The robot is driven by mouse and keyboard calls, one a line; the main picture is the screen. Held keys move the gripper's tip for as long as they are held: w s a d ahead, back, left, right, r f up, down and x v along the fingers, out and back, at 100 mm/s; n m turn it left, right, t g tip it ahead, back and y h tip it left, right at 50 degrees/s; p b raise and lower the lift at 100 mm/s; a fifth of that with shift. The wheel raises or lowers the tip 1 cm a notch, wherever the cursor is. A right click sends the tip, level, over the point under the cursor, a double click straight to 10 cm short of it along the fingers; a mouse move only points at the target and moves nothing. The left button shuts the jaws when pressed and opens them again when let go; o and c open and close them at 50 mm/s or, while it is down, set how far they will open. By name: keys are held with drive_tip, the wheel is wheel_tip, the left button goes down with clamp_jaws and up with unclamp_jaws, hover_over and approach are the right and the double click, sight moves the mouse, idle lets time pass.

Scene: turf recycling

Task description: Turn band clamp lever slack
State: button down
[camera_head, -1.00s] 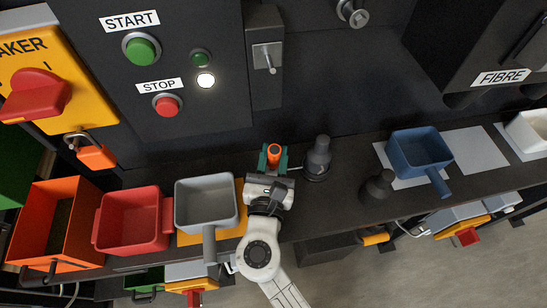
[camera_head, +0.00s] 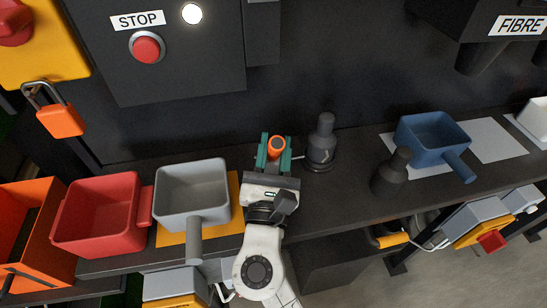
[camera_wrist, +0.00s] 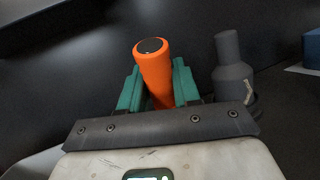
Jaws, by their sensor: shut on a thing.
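My gripper (camera_head: 273,155) has teal fingers closed on an upright orange cylinder with a dark end (camera_head: 277,146). In the wrist view the orange cylinder (camera_wrist: 154,75) stands between both fingers (camera_wrist: 157,88), leaning slightly left; its lower end is hidden. To its right is a dark grey bottle-shaped spout (camera_head: 322,142) on a round base, which also shows in the wrist view (camera_wrist: 230,70). A small pale lever-like piece (camera_wrist: 248,93) is on its lower right side. My gripper is beside the spout, apart from it. I cannot tell for certain which part is the band clamp lever.
A second dark spout (camera_head: 391,173) stands further right, before a blue scoop-like bin (camera_head: 425,128) on a white sheet. A grey handled bin (camera_head: 192,180) on a yellow sheet and a red bin (camera_head: 98,220) stand to the left. A dark wall rises behind the bench.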

drive_tip(key=f+b, duration=0.1)
drive_tip(key=b, duration=0.2)
drive_tip(key=shift+s+t, duration=0.35)
drive_tip(key=shift+t, duration=0.05)
drive_tip(key=shift+m+b, duration=0.3)
drive_tip(key=shift+s+r, duration=0.1)
drive_tip(key=shift+r, duration=0.05)
drive_tip(key=c, duration=0.9)
unclamp_jaws()
drive_tip(key=shift+d, duration=0.1)
drive_tip(key=b+v, duration=0.1)
drive_tip(key=v, duration=0.9)
drive_tip(key=shift+s+f, duration=0.25)
drive_tip(key=shift+s, duration=0.15)
